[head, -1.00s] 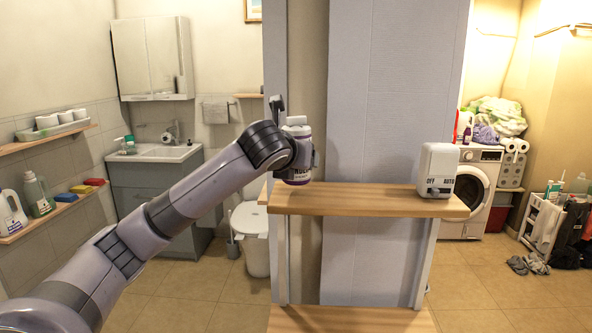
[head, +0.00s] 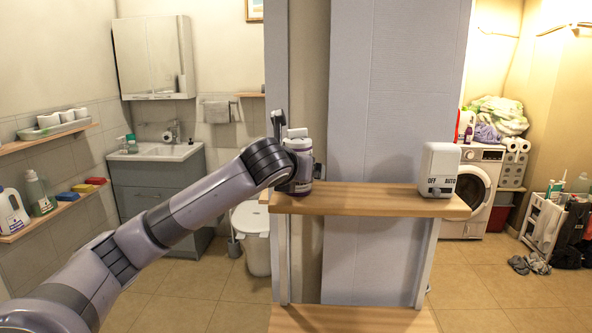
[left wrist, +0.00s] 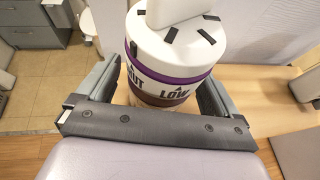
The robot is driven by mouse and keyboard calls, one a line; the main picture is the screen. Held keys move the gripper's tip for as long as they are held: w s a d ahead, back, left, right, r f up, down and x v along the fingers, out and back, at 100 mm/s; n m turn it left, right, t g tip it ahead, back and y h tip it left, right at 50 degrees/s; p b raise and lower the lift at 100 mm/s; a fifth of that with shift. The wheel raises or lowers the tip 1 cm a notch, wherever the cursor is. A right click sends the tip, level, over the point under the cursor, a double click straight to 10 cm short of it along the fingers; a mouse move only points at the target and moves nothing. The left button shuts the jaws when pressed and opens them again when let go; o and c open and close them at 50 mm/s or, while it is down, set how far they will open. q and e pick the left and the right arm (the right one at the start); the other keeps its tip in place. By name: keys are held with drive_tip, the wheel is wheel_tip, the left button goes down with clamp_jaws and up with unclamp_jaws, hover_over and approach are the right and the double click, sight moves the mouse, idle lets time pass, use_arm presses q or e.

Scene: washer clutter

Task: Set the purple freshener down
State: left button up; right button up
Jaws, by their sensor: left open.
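The purple freshener (head: 303,160) is a white cylinder with purple and dark bands. It stands upright at the left end of the wooden shelf top (head: 370,202). My left gripper (left wrist: 160,90) is open, with one finger on each side of the freshener. Small gaps seem to show beside it, but contact is hard to judge. The freshener's base is partly hidden by the gripper in the wrist view. My right gripper is not in view.
A white dispenser marked OFF and AUTO (head: 438,170) stands at the right end of the shelf top. The wood between it and the freshener is clear. A grey panel (head: 395,90) rises behind. A washing machine (head: 470,195) stands far right.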

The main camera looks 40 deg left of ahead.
use_arm(q)
drive_tip(key=shift+r, duration=0.15)
drive_tip(key=v, duration=1.2)
